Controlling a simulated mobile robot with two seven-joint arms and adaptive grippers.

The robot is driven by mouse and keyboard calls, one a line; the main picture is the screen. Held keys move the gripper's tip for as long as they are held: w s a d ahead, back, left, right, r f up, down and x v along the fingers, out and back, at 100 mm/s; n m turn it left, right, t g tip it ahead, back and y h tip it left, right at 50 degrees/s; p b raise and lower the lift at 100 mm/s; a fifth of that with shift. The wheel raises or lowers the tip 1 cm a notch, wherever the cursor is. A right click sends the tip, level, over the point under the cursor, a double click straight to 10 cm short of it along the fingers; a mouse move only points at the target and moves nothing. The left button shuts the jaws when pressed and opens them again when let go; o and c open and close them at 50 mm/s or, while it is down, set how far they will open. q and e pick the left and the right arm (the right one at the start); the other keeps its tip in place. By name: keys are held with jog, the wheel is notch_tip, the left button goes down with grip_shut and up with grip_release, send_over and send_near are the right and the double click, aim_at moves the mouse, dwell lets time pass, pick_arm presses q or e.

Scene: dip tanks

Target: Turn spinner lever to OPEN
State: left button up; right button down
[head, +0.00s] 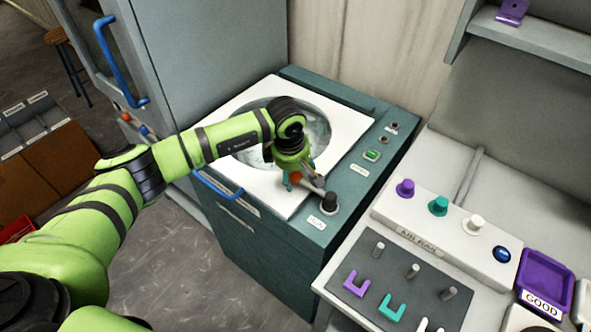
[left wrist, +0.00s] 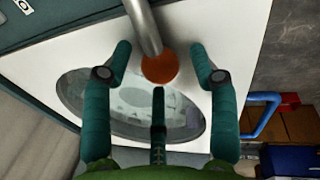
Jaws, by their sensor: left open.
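The spinner (head: 262,225) is a dark teal cabinet with a white top and a round glass lid. Its lever is a grey rod (head: 314,189) with an orange ball end (head: 296,177), rising from a black hub (head: 330,202) at the top's front right corner. The lever points left, over the white top. My left gripper (head: 299,176) is open above it. In the left wrist view, the orange ball (left wrist: 160,67) sits between the spread teal fingers of the left gripper (left wrist: 160,60), with no clear contact. My right gripper is not in view.
A blue handle (head: 219,185) is on the spinner's front edge. A green button (head: 372,155) and black knobs are on its right strip. A bench with an air panel (head: 440,232), pegs and a purple tray (head: 545,283) stands right. A tall grey cabinet (head: 218,50) stands behind left.

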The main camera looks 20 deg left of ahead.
pick_arm(q)
jog(key=shift+f, duration=0.3)
grip_shut()
